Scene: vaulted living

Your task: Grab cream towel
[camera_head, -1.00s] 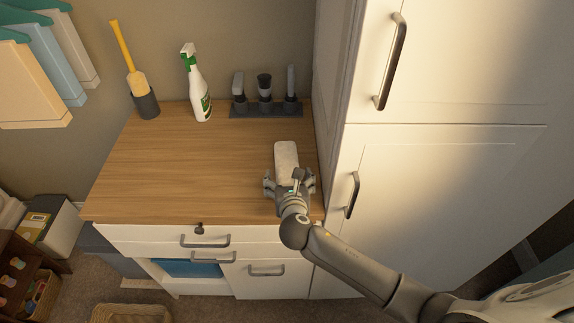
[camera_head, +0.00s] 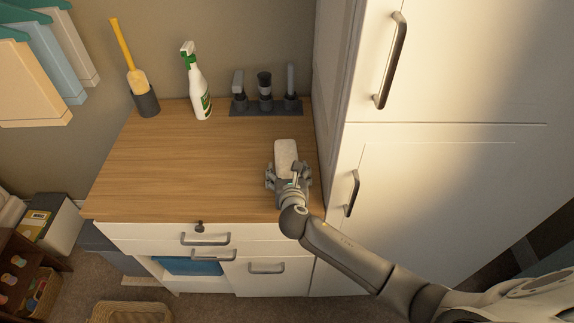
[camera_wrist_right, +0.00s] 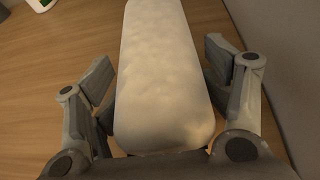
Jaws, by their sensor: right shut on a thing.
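The cream towel (camera_head: 285,152) is a folded, rounded oblong on the right part of the wooden counter. Its near end lies between the fingers of my right gripper (camera_head: 287,176), which is shut on it. In the right wrist view the towel (camera_wrist_right: 163,75) runs away from me between the two fingers of the right gripper (camera_wrist_right: 160,95). The wrist view shows slight gaps beside the towel, and the contact points are hard to see. Whether the towel is clear of the counter cannot be told. My left gripper is not in view.
The wooden counter (camera_head: 180,165) is bare to the left of the towel. A spray bottle (camera_head: 197,85), a yellow-handled brush in a holder (camera_head: 142,90) and a grey brush rack (camera_head: 265,108) stand at the back. A tall white cabinet (camera_head: 430,180) stands close on the right.

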